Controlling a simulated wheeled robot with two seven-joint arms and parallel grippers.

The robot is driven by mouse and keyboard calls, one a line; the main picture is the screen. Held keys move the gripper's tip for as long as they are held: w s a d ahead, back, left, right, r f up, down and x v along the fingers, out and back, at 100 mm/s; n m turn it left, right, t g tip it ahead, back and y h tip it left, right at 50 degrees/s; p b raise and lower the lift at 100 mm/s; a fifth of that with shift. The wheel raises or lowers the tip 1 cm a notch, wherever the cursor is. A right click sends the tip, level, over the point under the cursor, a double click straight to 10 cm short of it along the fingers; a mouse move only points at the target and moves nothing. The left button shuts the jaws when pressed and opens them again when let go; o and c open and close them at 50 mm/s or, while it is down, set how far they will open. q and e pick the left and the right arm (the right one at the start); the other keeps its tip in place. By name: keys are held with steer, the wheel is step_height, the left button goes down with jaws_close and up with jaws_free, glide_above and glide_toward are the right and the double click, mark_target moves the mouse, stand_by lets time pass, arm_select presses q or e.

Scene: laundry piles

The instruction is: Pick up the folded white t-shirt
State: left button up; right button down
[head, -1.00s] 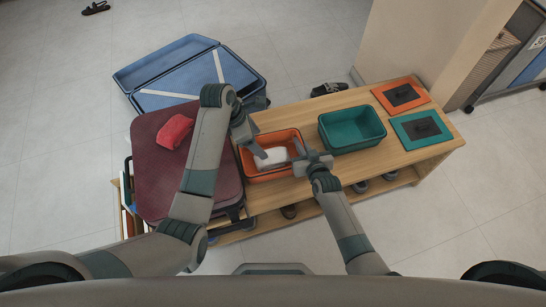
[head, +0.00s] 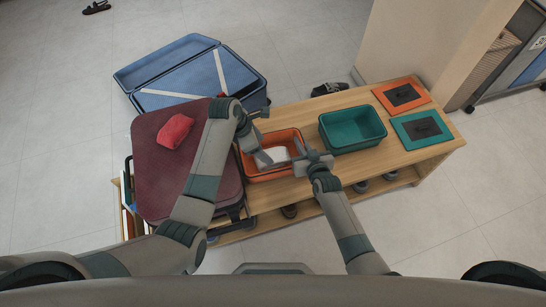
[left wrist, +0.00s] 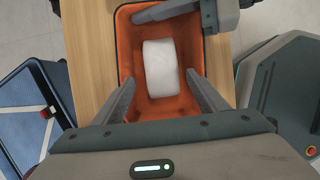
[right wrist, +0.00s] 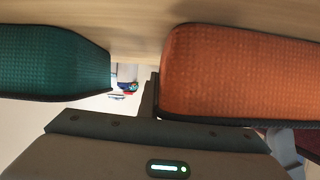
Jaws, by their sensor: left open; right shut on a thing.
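The folded white t-shirt (head: 280,154) lies inside the orange bin (head: 250,176) on the wooden bench. In the left wrist view the white t-shirt (left wrist: 161,68) is a pale rounded bundle in the bin. My left gripper (left wrist: 163,88) is open above the bin, its fingers to either side of the shirt's near end, with no clear contact. My right gripper (head: 301,156) is shut on the right wall of the orange bin. The right wrist view shows the orange bin's outer wall (right wrist: 235,72) and one finger beside it; the other finger is hidden.
A teal bin (head: 352,146) stands to the right on the bench (head: 300,112). Orange (head: 386,90) and teal (head: 432,120) mats lie at the bench's right end. A red folded cloth (head: 174,131) rests on the maroon suitcase (head: 165,185) at left. An open blue suitcase (head: 165,72) lies behind.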

mark_target(272, 155)
arm_select(q)
steer(key=shift+d+f, duration=0.15)
steer(key=shift+f, duration=0.35)
steer(key=shift+d+x, duration=0.15)
steer(key=shift+x, duration=1.15)
steer(key=shift+d+x, duration=0.1)
steer(key=shift+x, duration=1.25)
steer(key=shift+r, duration=0.15)
steer(key=c, duration=0.9)
step_height(272, 155, up, 10)
steer(key=shift+r, duration=0.1)
